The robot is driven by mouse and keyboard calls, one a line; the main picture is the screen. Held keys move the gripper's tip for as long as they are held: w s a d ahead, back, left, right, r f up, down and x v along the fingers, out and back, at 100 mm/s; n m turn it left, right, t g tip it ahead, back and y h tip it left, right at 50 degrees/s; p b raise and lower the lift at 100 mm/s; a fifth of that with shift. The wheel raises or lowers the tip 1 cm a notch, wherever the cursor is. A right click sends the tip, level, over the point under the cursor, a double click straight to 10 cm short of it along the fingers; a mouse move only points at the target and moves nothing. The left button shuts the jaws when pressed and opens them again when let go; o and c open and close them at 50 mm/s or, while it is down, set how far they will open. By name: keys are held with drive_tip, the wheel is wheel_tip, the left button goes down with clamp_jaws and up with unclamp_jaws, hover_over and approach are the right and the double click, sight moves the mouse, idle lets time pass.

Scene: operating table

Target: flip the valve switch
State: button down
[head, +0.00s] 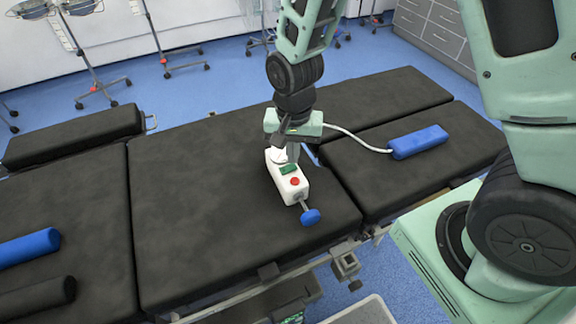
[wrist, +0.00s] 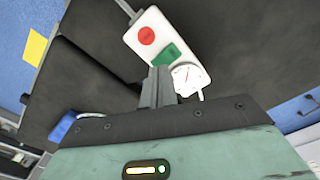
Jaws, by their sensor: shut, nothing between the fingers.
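The valve device is a white box (head: 289,187) on the black operating table (head: 185,205). It has a red button (head: 295,181), a green part (head: 289,169) and a blue knob (head: 311,217) on a rod at its near end. In the wrist view the white box (wrist: 142,25) shows its red button (wrist: 146,36), green part (wrist: 166,54) and a round white dial with a small white lever (wrist: 190,79). My gripper (head: 288,150) is over the far end of the box. Its shut fingers (wrist: 160,75) are beside the dial; whether they touch it I cannot tell.
A white hose runs to a blue cylinder (head: 418,142) on the right part of the table. A blue roll (head: 28,248) and a black roll (head: 40,291) lie at the left. The table's middle is clear left of the box. Wheeled stands (head: 85,75) are behind.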

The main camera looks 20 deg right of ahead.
sight(293, 166)
drive_tip(key=shift+f+b, duration=0.6)
drive_tip(key=shift+f, duration=0.35)
idle(0.6)
drive_tip(key=shift+r, duration=0.1)
wheel_tip(293, 166, up, 7)
drive_tip(key=p, duration=0.6)
drive_tip(key=shift+p, duration=0.3)
